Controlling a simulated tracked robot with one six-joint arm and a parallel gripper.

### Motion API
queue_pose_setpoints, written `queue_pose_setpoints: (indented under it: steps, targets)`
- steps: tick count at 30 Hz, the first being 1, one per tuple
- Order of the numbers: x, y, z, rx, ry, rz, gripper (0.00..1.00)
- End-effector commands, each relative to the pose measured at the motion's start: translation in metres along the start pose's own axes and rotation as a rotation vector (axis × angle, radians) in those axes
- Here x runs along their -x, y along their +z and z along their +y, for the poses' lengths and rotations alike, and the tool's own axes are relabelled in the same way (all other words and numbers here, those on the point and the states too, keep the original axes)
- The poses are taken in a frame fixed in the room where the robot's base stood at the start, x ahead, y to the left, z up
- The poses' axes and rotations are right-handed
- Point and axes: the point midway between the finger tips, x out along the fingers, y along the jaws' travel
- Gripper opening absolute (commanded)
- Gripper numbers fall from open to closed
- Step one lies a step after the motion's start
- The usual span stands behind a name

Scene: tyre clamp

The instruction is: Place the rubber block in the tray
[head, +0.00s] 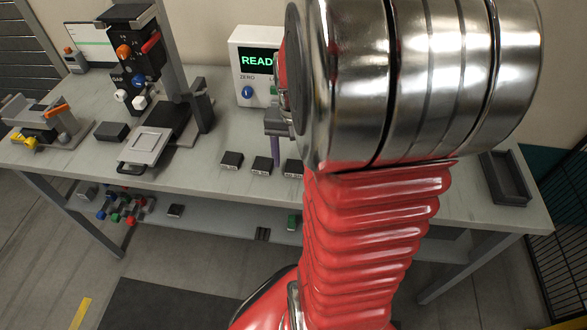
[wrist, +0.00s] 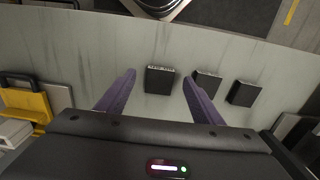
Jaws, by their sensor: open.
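Three small dark blocks with pale labels lie in a row on the bench: the left block (head: 231,160), the middle block (head: 261,166) and the right block (head: 293,168), partly hidden by my arm. The labels are too small to read, so I cannot tell which is rubber. The wrist view shows one block (wrist: 159,82) between and beyond my open purple fingers, apart from them. A second block (wrist: 209,82) is partly behind the right finger and a third block (wrist: 243,93) is farther right. My gripper (wrist: 159,77) is empty. A dark, empty tray (head: 505,180) lies at the bench's right end.
A black clamp stand (head: 140,60) and a grey plate with a handle (head: 147,145) are on the left. A READY display box (head: 255,62) stands behind the blocks. A yellow-framed object (wrist: 28,105) is left in the wrist view. My arm hides the bench's middle right.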

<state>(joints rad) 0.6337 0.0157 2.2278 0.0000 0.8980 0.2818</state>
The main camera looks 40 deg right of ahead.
Motion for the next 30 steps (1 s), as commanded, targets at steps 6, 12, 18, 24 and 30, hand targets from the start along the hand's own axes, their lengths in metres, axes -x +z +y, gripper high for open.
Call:
queue_pose_setpoints:
  steps: [6, 12, 18, 24, 30]
  targets:
    - [-0.027, 0.000, 0.000, 0.000, 0.001, -0.003, 0.61]
    - [-0.030, -0.001, -0.001, 0.001, 0.000, 0.000, 0.61]
    - [-0.030, -0.001, -0.001, 0.001, 0.000, 0.000, 0.61]
    - [-0.030, 0.000, -0.001, 0.001, 0.000, 0.000, 0.61]
    - [-0.030, 0.000, -0.001, 0.001, 0.000, 0.000, 0.47]
